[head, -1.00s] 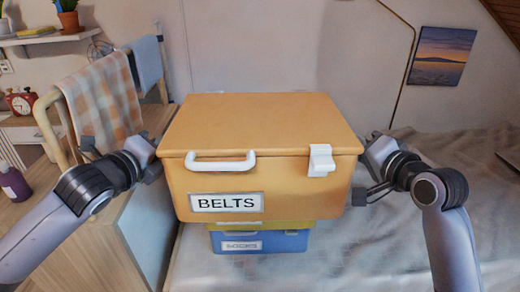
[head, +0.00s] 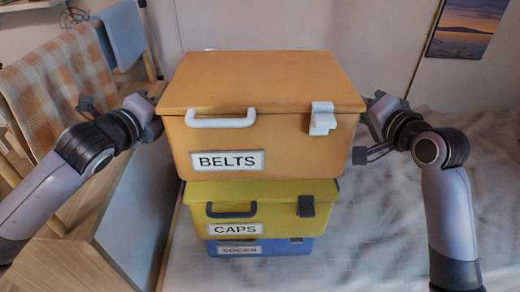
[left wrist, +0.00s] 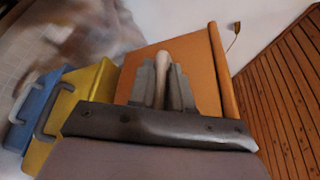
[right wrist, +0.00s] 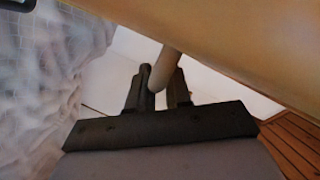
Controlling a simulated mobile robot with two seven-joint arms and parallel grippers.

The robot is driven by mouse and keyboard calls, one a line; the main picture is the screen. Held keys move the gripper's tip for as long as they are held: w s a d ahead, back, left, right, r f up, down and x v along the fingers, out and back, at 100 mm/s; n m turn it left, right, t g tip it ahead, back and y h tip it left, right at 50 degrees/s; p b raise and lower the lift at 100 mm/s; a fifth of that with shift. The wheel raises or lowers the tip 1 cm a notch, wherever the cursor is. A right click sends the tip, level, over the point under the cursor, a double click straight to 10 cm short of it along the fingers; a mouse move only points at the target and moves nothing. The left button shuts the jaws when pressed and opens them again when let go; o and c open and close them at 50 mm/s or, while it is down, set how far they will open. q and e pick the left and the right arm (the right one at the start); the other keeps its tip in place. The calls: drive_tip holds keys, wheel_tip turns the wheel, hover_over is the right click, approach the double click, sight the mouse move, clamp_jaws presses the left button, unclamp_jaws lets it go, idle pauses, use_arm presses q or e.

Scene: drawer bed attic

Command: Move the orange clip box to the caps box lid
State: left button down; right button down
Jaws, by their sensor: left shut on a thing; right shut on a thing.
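The orange clip box (head: 285,140) is labelled BELTS and has a white front handle and white clip. It is level, directly over the yellow caps box (head: 270,222), whose lid (head: 320,187) is mostly hidden beneath it. I cannot tell whether the two touch. My left gripper (head: 157,99) is at the orange box's left side, shut on a pale peg-like grip (left wrist: 162,75). My right gripper (head: 369,104) is at its right side, shut on a similar grip (right wrist: 166,68). The orange box's side also fills part of the left wrist view (left wrist: 207,75).
The blue SOCKS box (head: 300,247) is under the yellow one, on a pale sheeted bed (head: 390,250). A wooden cabinet (head: 135,215) stands close on the left, with a chair draped in checked cloth (head: 55,85) behind. A wall and sunset picture (head: 468,25) are behind.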

use_arm(q)
drive_tip(key=shift+s+r, duration=0.15)
drive_tip(key=shift+r, duration=0.05)
use_arm(e)
drive_tip(key=shift+s+r, duration=0.15)
drive_tip(key=shift+r, duration=0.05)
use_arm(q)
drive_tip(key=shift+f, duration=0.2)
use_arm(e)
drive_tip(key=shift+f, duration=0.25)
